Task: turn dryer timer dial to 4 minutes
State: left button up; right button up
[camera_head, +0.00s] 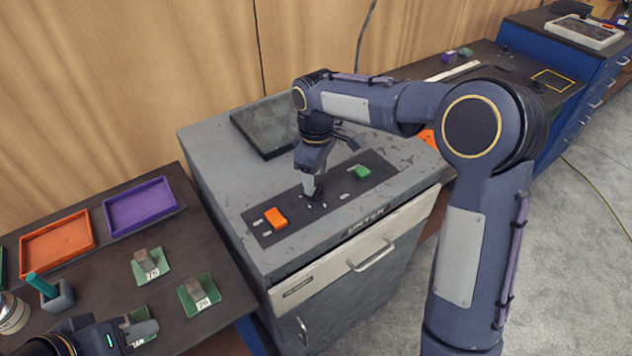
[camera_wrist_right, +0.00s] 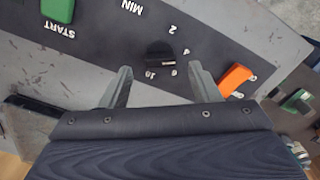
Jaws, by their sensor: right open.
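The timer dial (camera_wrist_right: 160,55) is a small black round knob on the dryer's dark control panel (camera_head: 345,185). In the right wrist view the marks 2, 4 and 10 read around it; I cannot tell which mark it points to. My right gripper (camera_wrist_right: 160,69) is open, with one fingertip on each side of the dial and a visible gap to it. In the head view my right gripper (camera_head: 312,190) points down at the panel's middle and largely hides the dial. My left gripper (camera_head: 135,332) is low at the left, over the side table; its jaw opening is unclear.
An orange switch (camera_head: 276,218) and a green START button (camera_head: 362,172) flank the dial on the panel. A dark slab (camera_head: 265,130) lies on the dryer top. The left table holds orange (camera_head: 56,243) and purple (camera_head: 141,206) trays and green labelled holders (camera_head: 199,295).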

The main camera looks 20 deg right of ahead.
aim_at(316, 187)
notch_tip(316, 187, up, 5)
jog(key=shift+f, duration=0.2)
jog(key=shift+r, duration=0.15)
